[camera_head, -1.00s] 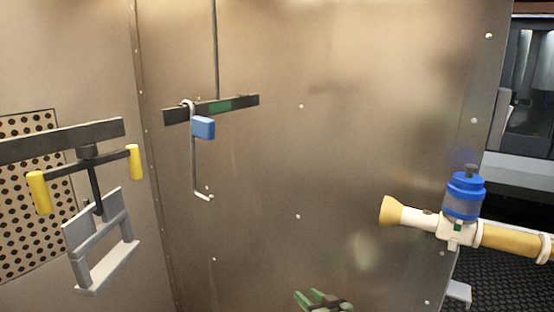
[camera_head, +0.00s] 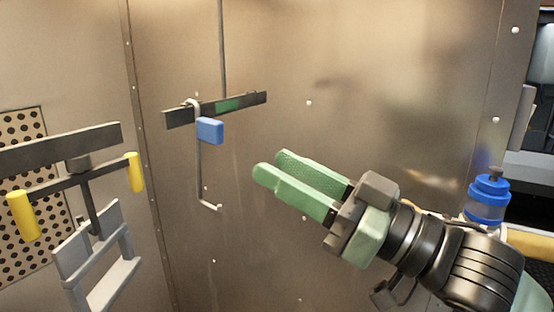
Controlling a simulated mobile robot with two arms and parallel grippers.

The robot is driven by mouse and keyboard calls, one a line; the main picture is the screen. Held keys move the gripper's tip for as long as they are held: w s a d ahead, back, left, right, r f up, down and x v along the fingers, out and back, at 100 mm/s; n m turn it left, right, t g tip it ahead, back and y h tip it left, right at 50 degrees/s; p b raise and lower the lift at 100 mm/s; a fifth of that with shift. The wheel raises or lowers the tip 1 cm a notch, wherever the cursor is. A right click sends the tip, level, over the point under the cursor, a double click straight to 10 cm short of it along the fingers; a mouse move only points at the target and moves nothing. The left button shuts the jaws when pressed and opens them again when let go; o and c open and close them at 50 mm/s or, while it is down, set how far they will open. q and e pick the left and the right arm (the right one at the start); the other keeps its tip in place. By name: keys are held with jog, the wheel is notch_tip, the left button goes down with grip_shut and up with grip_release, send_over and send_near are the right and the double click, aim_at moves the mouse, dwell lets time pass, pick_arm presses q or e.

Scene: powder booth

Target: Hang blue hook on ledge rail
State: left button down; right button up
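The blue hook is a thin grey rod with a blue block (camera_head: 210,131) on it. Its curled top loops over the dark ledge rail (camera_head: 252,101), left of the rail's green patch. The rod hangs down to a short bent foot at its lower end. My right gripper (camera_head: 270,166) has green fingers pointing up and left. It is open and empty, right of and below the blue block, apart from the hook. My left gripper is not in view.
A grey bracket (camera_head: 88,258) hangs at the left below a dark bar with yellow grips (camera_head: 23,216). A blue-capped spray device (camera_head: 489,190) is partly hidden behind my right arm. The metal wall panel between the hook and my gripper is clear.

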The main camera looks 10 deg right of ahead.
aim_at(221, 134)
jog(key=p+x, duration=0.4)
jog(key=x, duration=0.6)
jog(key=shift+w+a+r, duration=0.1)
jog(key=shift+a+r, duration=0.1)
jog(key=shift+w+a+r, duration=0.1)
jog(key=shift+w+a, duration=0.2)
jog(key=shift+a, duration=0.15)
jog(key=shift+w+a, duration=0.1)
jog(key=shift+c, duration=0.3)
jog(key=shift+p, duration=0.3)
grip_shut()
